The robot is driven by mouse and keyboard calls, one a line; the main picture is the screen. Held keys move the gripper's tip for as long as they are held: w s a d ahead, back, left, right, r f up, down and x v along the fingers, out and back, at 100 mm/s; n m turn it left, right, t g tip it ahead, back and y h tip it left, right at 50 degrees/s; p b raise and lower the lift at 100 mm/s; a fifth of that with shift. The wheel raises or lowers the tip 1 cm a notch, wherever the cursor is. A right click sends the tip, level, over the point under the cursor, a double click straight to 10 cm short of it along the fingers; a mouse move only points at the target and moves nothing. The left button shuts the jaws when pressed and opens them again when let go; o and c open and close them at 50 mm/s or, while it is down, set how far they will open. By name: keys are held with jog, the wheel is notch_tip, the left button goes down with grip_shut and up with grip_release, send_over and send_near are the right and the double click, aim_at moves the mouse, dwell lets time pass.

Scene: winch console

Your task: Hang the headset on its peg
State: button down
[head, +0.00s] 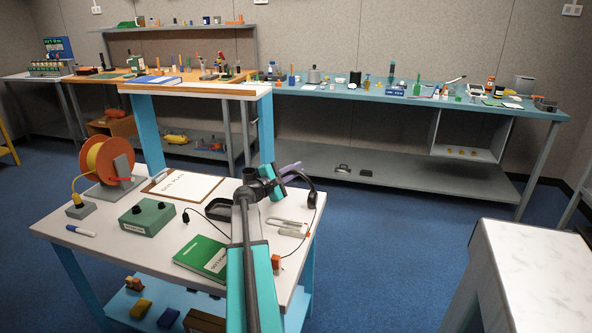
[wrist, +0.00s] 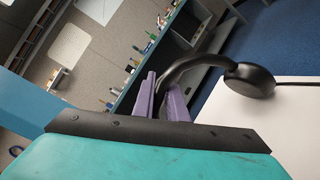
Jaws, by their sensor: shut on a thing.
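The headset (head: 313,192) is black, with a curved headband and a round ear cup. My gripper (head: 291,168) has purple fingers and is shut on the headband, above the right side of the white console table. In the wrist view the band (wrist: 197,65) runs out from between the fingers (wrist: 161,92) to the ear cup (wrist: 250,79). A thin dark cable leaves the cup to the right. The other end of the headset is hidden behind my gripper. I cannot make out the peg in either view.
A cluttered teal bench (head: 430,101) stands behind. Blue floor is clear between them.

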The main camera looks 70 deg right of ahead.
jog(key=shift+f, duration=0.1)
jog(key=c, duration=1.8)
grip_release()
jog(key=b+v, duration=0.1)
jog(key=v, duration=1.2)
jog(key=shift+a+f, duration=0.35)
jog(key=shift+a, duration=0.1)
